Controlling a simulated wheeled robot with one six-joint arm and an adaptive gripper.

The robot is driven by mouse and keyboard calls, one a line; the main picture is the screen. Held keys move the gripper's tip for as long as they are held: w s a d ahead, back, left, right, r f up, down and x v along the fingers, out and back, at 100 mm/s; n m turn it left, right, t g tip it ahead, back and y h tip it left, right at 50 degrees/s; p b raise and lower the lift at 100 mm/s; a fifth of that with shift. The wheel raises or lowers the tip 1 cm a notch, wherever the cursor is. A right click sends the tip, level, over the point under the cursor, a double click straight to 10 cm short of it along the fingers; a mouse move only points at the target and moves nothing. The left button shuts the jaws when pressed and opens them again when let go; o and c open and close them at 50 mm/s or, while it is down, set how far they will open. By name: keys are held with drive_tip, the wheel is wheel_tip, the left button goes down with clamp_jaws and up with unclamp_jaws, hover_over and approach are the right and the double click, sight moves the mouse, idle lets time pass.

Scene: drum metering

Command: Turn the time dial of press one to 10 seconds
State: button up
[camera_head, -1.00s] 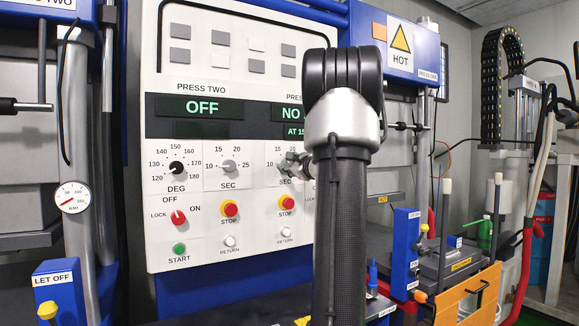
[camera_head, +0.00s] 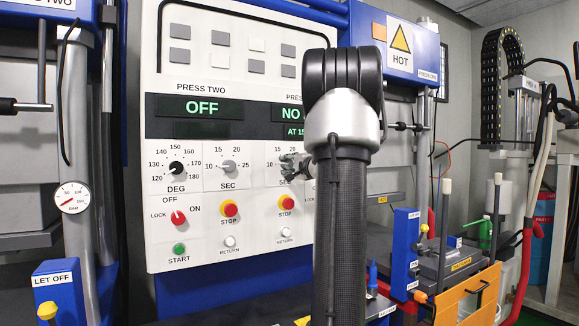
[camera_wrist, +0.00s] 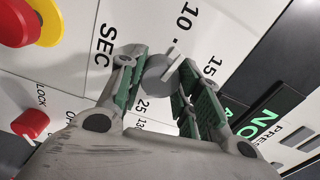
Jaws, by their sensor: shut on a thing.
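The time dial is a grey round knob (camera_wrist: 158,78) with a raised bar, on a white SEC scale whose 10, 15 and 25 marks show in the wrist view. My gripper (camera_wrist: 163,66) is shut on this knob, with a green-padded finger on each side. The bar stands out between the fingertips, toward the side of the 10 and 15 marks; its exact reading is not clear. In the head view my gripper (camera_head: 292,166) is at the right-hand SEC dial, and my arm and fingers hide that knob and part of its scale.
A red stop button on a yellow ring (camera_wrist: 22,20) sits beside the dial. A red knob (camera_wrist: 30,124) and a dark display (camera_wrist: 268,112) are also close. In the head view, press two's grey time dial (camera_head: 229,166) is to the left.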

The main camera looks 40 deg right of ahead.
drive_tip(key=shift+f+n, duration=0.1)
drive_tip(key=shift+n, duration=0.7)
drive_tip(key=o, duration=1)
drive_tip(key=shift+s, duration=0.15)
drive_tip(key=v, duration=1.1)
drive_tip(key=shift+s+a, duration=0.1)
drive_tip(key=shift+s, duration=0.25)
